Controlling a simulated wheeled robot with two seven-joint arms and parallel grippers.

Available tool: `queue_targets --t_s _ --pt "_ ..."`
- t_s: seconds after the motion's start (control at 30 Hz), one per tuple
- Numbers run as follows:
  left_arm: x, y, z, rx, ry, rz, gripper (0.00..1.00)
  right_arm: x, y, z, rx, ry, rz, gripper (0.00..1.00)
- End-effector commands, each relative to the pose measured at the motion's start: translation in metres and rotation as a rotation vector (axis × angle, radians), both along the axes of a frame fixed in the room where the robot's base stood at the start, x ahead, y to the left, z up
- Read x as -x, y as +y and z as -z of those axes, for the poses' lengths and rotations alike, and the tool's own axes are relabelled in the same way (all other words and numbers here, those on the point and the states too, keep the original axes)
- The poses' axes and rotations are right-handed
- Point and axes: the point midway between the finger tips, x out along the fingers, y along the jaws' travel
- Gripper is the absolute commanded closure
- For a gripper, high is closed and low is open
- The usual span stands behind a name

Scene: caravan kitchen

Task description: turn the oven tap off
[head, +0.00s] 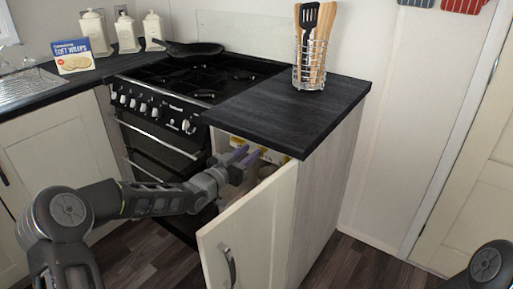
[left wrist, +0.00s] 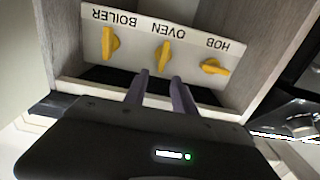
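The oven tap (left wrist: 163,56) is a yellow lever on a pale panel (left wrist: 132,42) inside the cabinet, under the upside-down word OVEN. Its lever points up and down in the left wrist view. My left gripper (left wrist: 161,82) is open, with its two purple-grey fingers apart and their tips just below the oven tap in that view. I cannot tell whether they touch it. In the head view the left gripper (head: 242,157) reaches into the open cabinet, and the taps are mostly hidden. My right gripper is out of view.
The boiler tap (left wrist: 110,44) and the hob tap (left wrist: 214,67) flank the oven tap; the hob lever lies sideways. The cabinet door (head: 250,235) stands open in front. The dark worktop (head: 290,115) hangs over the taps. The cooker (head: 165,110) is left of the cabinet.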

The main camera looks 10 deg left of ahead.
Motion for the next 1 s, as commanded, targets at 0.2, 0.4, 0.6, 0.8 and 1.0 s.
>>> queue_targets --t_s 0.2,0.4,0.6,0.8,1.0 --pt "-0.030 -0.013 0.000 0.002 0.000 0.001 0.68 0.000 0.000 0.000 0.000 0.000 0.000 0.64" --pt "-0.039 -0.016 0.000 0.001 0.001 0.000 0.68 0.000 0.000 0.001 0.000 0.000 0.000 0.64" --pt "-0.039 -0.016 0.000 0.001 0.001 0.000 0.68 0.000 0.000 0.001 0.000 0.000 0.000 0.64" --pt "-0.039 -0.015 0.000 0.001 0.001 0.000 0.85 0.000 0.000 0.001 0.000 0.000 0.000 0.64" --pt "-0.039 -0.015 0.000 0.001 0.001 0.000 1.00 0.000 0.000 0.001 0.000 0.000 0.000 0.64"
